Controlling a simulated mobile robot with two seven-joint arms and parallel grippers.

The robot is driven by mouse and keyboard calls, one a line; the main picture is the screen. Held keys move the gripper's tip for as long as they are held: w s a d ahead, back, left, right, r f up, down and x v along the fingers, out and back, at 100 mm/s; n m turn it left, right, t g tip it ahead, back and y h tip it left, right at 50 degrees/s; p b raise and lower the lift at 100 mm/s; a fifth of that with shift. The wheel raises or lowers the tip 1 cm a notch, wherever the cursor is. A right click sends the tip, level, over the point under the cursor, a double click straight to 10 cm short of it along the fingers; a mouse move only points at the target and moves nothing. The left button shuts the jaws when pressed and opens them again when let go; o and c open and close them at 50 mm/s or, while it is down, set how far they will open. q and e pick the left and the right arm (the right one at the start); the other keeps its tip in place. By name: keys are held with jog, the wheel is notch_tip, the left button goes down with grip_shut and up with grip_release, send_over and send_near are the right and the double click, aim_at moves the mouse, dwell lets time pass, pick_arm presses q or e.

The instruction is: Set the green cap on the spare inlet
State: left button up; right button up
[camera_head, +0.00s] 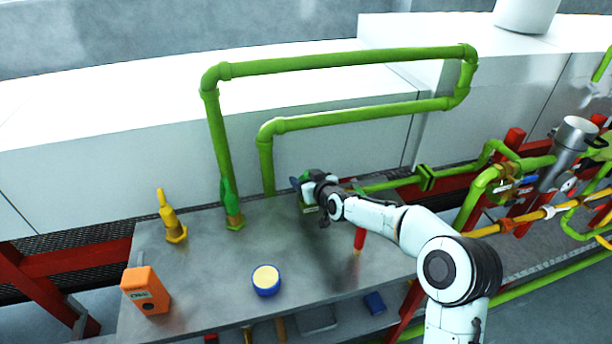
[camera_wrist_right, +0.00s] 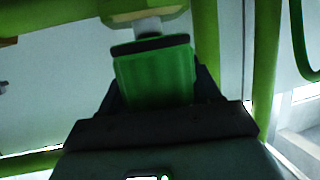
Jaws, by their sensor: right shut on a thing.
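My right gripper (camera_head: 302,184) is at the back of the grey bench, below the lower green pipe. In the right wrist view my right gripper (camera_wrist_right: 155,100) is shut on the green cap (camera_wrist_right: 152,78), a ribbed green piece with a dark band at its far end. Straight beyond it is a short pale stub (camera_wrist_right: 147,26) on a yellow-green fitting (camera_wrist_right: 140,8), which looks like the spare inlet. The dark end is close to the stub; whether they touch I cannot tell. In the head view my gripper mostly hides the cap and the stub. My left gripper is not in view.
On the bench (camera_head: 205,285) stand a yellow bottle-like piece (camera_head: 170,218), a green one (camera_head: 231,205), an orange meter (camera_head: 146,290), a blue-and-yellow round piece (camera_head: 266,280) and a red-handled tool (camera_head: 360,238). Green pipes (camera_head: 340,60) rise behind.

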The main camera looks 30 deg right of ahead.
jog(key=shift+b, duration=0.65)
dwell(1.4)
jog(key=shift+f+b, duration=0.7)
jog(key=shift+f, duration=0.05)
jog(key=o, duration=0.8)
jog(key=shift+s+r+b, duration=0.15)
jog(key=shift+s+b, duration=0.2)
jog(key=shift+s, duration=0.15)
jog(key=shift+b+v, duration=0.55)
jog(key=shift+v, duration=0.5)
jog(key=p+v, duration=0.5)
jog(key=v, duration=0.3)
jog(key=shift+r, duration=0.1)
